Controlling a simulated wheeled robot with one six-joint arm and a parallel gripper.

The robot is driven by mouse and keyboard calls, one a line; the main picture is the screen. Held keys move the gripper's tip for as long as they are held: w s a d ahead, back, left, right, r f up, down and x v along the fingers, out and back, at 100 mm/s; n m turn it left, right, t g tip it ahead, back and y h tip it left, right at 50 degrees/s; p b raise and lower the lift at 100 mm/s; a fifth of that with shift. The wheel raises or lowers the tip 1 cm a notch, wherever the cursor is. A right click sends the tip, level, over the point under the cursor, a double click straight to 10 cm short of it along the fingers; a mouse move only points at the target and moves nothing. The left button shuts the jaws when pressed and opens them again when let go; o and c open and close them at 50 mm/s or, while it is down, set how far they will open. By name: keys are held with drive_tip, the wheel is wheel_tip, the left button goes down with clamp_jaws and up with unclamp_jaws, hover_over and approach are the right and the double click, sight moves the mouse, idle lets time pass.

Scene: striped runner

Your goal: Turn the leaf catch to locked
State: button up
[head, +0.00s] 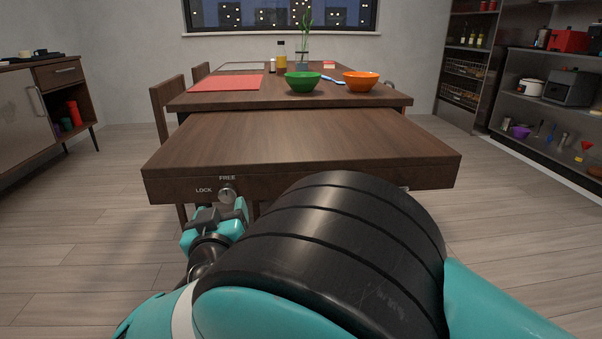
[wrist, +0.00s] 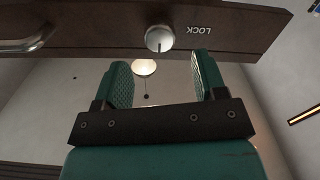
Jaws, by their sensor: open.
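The leaf catch is a round silver knob (head: 227,194) on the front edge of the table's pull-out leaf (head: 300,140). FREE is printed above it and LOCK to its left. Its dark pointer mark appears to point up, at FREE. The knob also shows in the wrist view (wrist: 160,38), where the picture is upside down and LOCK is at its right. My gripper (head: 221,208) is open and empty just below and in front of the knob. In the wrist view its fingers (wrist: 163,68) are spread, with the knob beyond their tips, apparently untouched.
A metal handle (wrist: 28,38) is on the same front edge. My arm hides the right part of that edge in the head view. A green bowl (head: 303,82), an orange bowl (head: 360,82) and a red mat (head: 226,83) are on the table behind. The leaf's top is clear.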

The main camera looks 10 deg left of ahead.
sight(227, 196)
drive_tip(key=x, duration=0.6)
drive_tip(key=shift+b, duration=0.35)
drive_tip(key=c, duration=0.9)
